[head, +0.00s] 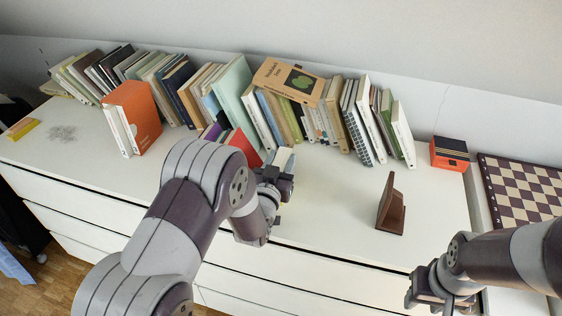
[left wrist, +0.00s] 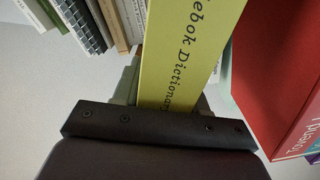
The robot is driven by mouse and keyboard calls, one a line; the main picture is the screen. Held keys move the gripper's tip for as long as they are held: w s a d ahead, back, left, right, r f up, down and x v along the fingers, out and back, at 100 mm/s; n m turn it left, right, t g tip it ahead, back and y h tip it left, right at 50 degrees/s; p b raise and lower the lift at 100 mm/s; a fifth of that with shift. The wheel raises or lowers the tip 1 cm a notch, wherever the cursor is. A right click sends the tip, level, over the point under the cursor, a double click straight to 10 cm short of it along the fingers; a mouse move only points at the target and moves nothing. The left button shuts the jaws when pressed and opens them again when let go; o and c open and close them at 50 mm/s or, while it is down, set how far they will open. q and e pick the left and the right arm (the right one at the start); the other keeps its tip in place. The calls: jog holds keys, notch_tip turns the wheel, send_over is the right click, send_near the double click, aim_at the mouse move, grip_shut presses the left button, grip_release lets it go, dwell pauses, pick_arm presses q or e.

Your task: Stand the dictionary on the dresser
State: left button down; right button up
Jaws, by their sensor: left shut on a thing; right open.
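The dictionary (left wrist: 187,50) is a yellow-green book, its spine lettered "Dictionary" in the left wrist view. My left gripper (head: 277,182) is shut on it, just above the front part of the white dresser (head: 335,200). In the head view the gripper and arm hide most of the book, so I cannot tell whether it touches the top. My right gripper (head: 442,296) is open and empty at the dresser's front edge, lower right.
A long row of books (head: 270,112) stands along the back. A red book (left wrist: 280,75) is close beside the dictionary. A brown bookend (head: 391,208) stands right of centre, with bare top around it. An orange-black box (head: 449,154) and chessboard (head: 525,188) are at right.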

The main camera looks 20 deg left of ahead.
pick_arm(q)
jog(key=c, duration=0.6)
grip_release()
jog(key=shift+f, duration=0.1)
jog(key=s+f+g, duration=0.1)
jog(key=s+g, duration=0.1)
jog(key=s, duration=0.1)
jog(key=s+g, duration=0.1)
jog(key=s, duration=0.3)
jog(key=s+f+g, duration=0.1)
jog(key=s+g, duration=0.1)
jog(key=s, duration=0.2)
jog(key=shift+a+f+g+p, duration=0.3)
jog(key=shift+a, duration=0.1)
jog(key=s+g, duration=0.1)
jog(key=s+f+g, duration=0.1)
jog(key=g, duration=0.1)
jog(key=shift+s+a+f, duration=0.15)
jog(key=shift+s, duration=0.1)
jog(key=s+a+r+g, duration=0.1)
jog(key=s+g, duration=0.7)
jog(key=s, duration=0.4)
jog(key=shift+s+y, duration=0.3)
jog(key=shift+s, duration=0.1)
